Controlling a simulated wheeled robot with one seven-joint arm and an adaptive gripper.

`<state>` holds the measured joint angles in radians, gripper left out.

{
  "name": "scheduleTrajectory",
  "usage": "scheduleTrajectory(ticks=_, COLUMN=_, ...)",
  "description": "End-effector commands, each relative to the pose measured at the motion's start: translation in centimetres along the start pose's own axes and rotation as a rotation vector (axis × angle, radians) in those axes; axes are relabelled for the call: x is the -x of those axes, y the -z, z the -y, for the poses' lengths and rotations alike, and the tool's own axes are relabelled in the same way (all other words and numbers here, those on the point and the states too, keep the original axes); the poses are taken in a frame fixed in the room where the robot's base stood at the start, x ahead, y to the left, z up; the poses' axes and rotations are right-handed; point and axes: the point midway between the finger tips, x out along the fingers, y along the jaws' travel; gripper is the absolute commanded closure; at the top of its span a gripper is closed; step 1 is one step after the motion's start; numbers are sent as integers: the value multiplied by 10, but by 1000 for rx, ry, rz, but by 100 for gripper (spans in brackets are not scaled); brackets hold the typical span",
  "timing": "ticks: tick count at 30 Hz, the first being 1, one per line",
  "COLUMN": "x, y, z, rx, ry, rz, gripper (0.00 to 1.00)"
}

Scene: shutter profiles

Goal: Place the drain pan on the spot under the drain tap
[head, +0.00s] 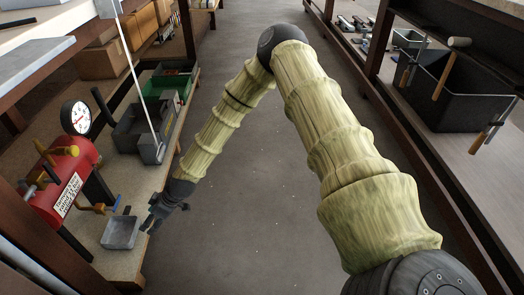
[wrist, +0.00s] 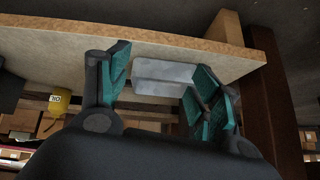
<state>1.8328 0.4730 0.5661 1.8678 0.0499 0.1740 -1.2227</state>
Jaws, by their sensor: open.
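The drain pan (head: 121,233) is a shallow grey square tray. It sits on the wooden shelf near its front edge, just right of and below the drain tap (head: 92,208) in the head view. The tap is orange-yellow with a blue part, low on the red tank (head: 68,182). My gripper (head: 155,218) is beside the pan's right side, at the shelf edge. In the wrist view my gripper (wrist: 155,95) is open, its teal pads on either side of the pale grey pan (wrist: 165,76). Contact with the pan cannot be told. No marked spot can be made out.
The wooden shelf (head: 100,262) has a dark post at its near left. Dark and green bins (head: 135,130) stand farther back on it. A gauge (head: 76,117) rises above the tank. The grey aisle floor (head: 240,220) is clear. A right-hand shelf holds a black bin (head: 455,90).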

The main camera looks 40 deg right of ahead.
Motion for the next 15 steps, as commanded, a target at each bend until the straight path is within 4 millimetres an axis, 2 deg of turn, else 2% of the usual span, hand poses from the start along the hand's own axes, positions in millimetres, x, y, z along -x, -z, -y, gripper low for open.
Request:
scheduleTrajectory(ticks=1, x=-7, y=-34, z=25, rx=-47, ry=10, rz=54, gripper=36)
scheduleTrajectory(ticks=4, x=-10, y=-100, z=67, rx=-168, ry=2, rz=155, gripper=36)
scheduleTrajectory(ticks=7, x=0, y=-168, z=103, rx=-293, ry=-28, rz=256, gripper=36)
scheduleTrajectory(ticks=11, x=29, y=-249, z=141, rx=-449, ry=-95, rz=375, gripper=36)
scheduleTrajectory(ticks=12, x=42, y=-272, z=151, rx=-496, ry=-121, rz=409, gripper=36)
scheduleTrajectory(ticks=15, x=77, y=-323, z=170, rx=-605, ry=-198, rz=480, gripper=36)
